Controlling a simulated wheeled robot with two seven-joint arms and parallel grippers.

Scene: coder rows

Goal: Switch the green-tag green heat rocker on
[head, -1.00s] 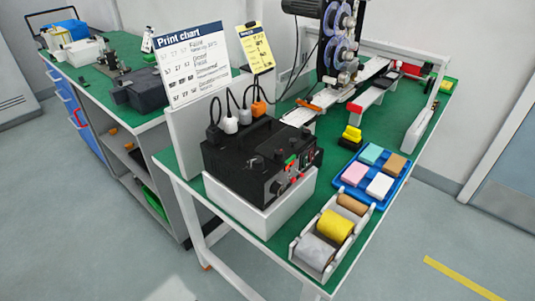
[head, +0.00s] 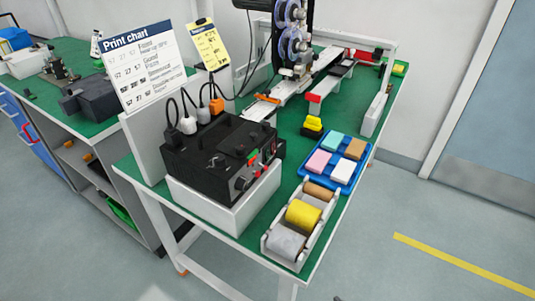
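A black control box (head: 222,160) sits on a white stand (head: 225,205) on the green-topped table. Its front panel faces right and carries several small knobs and coloured switches. A red-orange part (head: 253,163) and a small green part show on the panel. They are too small to tell which is the green heat rocker, its tag or its position. Black, white and orange plugs (head: 217,105) stand at the back of the box. Neither of my grippers is in view.
A roll holder (head: 272,245) with grey, yellow and brown rolls stands at the front edge. A blue tray (head: 347,178) with coloured blocks and a yellow-black stamp (head: 313,124) lie behind it. A print chart (head: 143,65) stands at the left. Floor is free in front and right.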

